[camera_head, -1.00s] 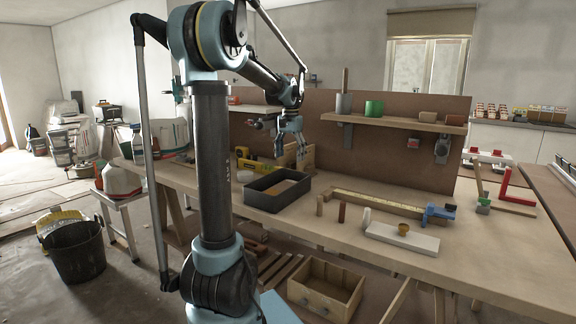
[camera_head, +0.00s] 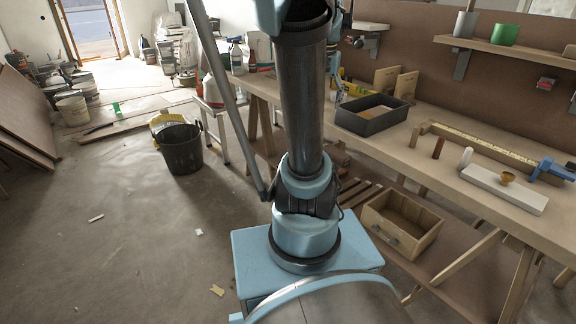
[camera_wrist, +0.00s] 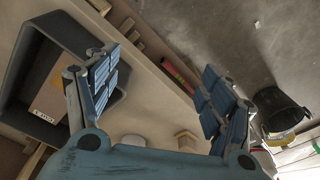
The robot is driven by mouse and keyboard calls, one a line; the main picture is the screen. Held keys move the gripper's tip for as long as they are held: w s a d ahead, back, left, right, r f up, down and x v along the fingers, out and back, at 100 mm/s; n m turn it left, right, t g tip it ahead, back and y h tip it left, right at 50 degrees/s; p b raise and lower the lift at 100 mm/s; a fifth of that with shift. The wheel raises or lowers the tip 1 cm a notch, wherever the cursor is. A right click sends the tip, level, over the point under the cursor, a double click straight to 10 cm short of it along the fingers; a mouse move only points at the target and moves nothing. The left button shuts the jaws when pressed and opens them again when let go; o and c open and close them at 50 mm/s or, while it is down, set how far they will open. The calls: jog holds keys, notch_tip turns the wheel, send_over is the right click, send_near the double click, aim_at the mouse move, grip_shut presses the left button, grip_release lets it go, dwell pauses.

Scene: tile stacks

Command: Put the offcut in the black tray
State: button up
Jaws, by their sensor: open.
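The black tray (camera_head: 357,123) stands on the workbench, right of my arm column. In the wrist view the tray (camera_wrist: 18,75) is at the left, partly covered by my left finger. A flat tan piece with a small printed label (camera_wrist: 48,100), which looks like the offcut, lies inside it; a tan patch also shows in the tray in the head view (camera_head: 368,111). My gripper (camera_wrist: 160,98) is open, its fingers wide apart with nothing between them. In the head view it is mostly hidden behind my column, near the tray's left end.
A black bucket (camera_head: 182,150) stands on the floor at the left. An open wooden drawer box (camera_head: 400,222) sits low below the bench. A white board (camera_head: 503,190), a brown peg (camera_head: 438,147) and a blue-ended clamp (camera_head: 552,170) lie right of the tray.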

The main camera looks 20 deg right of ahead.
jog(key=s+a+f+n+t, duration=0.1)
jog(key=s+a+f+n, duration=0.6)
jog(key=s+a+f, duration=0.7)
jog(key=shift+a+f+y, duration=0.3)
jog(key=shift+a+f, duration=0.25)
jog(key=shift+a, duration=0.05)
jog(key=shift+w, duration=0.1)
